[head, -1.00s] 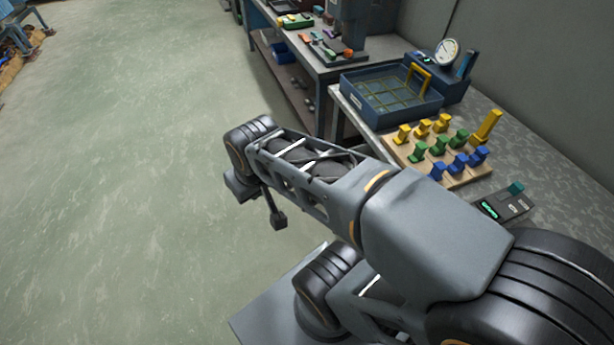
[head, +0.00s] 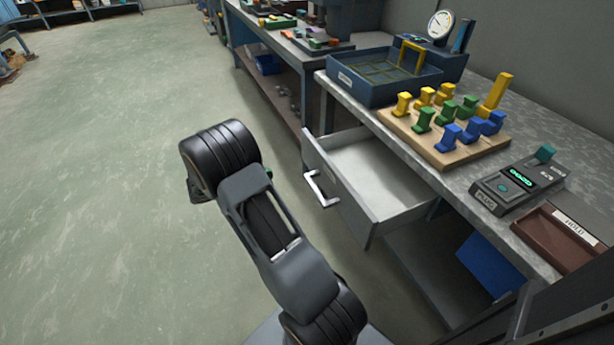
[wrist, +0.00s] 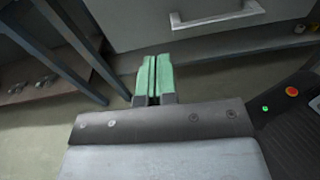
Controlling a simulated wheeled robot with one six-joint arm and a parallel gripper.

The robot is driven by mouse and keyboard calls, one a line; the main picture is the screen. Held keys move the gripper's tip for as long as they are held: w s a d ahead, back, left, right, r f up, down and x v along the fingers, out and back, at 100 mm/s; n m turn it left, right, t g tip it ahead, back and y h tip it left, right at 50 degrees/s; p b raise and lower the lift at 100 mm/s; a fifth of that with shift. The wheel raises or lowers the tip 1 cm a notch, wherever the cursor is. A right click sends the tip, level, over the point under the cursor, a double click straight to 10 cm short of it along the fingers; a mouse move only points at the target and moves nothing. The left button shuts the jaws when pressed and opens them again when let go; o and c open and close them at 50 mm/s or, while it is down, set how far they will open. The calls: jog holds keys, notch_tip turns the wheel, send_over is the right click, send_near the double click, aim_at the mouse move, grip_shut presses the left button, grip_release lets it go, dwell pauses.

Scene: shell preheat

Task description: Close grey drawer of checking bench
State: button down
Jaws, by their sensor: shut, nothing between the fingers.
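The grey drawer (head: 350,193) of the checking bench (head: 385,122) stands pulled out in the head view, and its inside looks empty. Its pale bar handle (head: 321,189) is on the front panel. In the wrist view the drawer front (wrist: 180,25) fills the top, with the handle (wrist: 218,17) at upper right. My gripper (wrist: 155,68) shows its green fingers side by side, shut and empty. The fingertips appear below and left of the handle, apart from it. In the head view my arm hides most of the gripper.
A second bench (head: 285,60) stands behind. The floor (head: 110,180) at left is clear.

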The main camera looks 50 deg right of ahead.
jog(key=f, duration=0.2)
jog(key=b, duration=0.3)
send_near(314, 161)
jog(key=shift+n+h, duration=0.4)
jog(key=x, duration=0.7)
jog(key=shift+s+f, duration=0.2)
jog(key=shift+s, duration=0.05)
jog(key=shift+d, duration=0.15)
jog(key=shift+s, duration=0.1)
jog(key=shift+d, duration=0.1)
